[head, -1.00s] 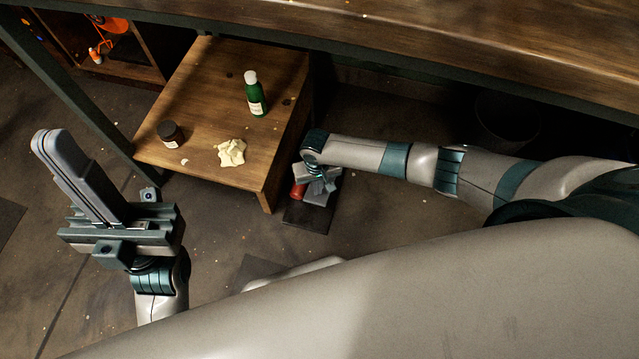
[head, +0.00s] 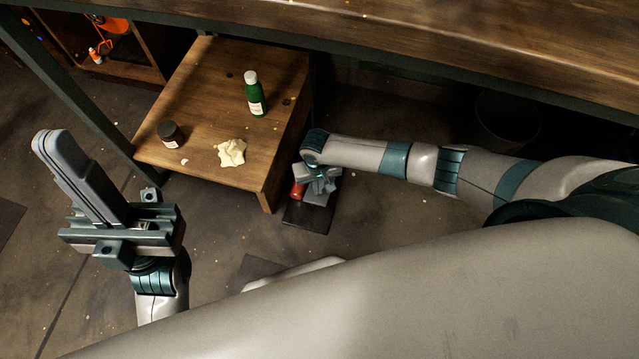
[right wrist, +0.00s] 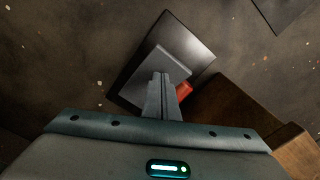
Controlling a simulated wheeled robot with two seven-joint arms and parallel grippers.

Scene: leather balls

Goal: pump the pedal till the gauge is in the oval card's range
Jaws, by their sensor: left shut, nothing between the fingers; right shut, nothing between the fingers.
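The foot pump is on the floor beside the low wooden table, with a dark base plate (head: 305,217), a grey pedal (head: 319,196) and a red part (head: 297,190). In the right wrist view the grey pedal (right wrist: 152,73) lies over the dark plate, and the red part (right wrist: 184,90) shows at its side. My right gripper (right wrist: 162,80) is shut and empty, its fingertips over the pedal; I cannot tell whether they touch it. My left gripper (head: 50,140) is shut, empty and raised at the left. I see no gauge or oval card.
The low table (head: 205,85) holds a green bottle (head: 255,98), a dark jar (head: 170,134) and a crumpled cream cloth (head: 231,152). A workbench (head: 450,40) crosses above, and a dark bin (head: 507,120) stands beneath it.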

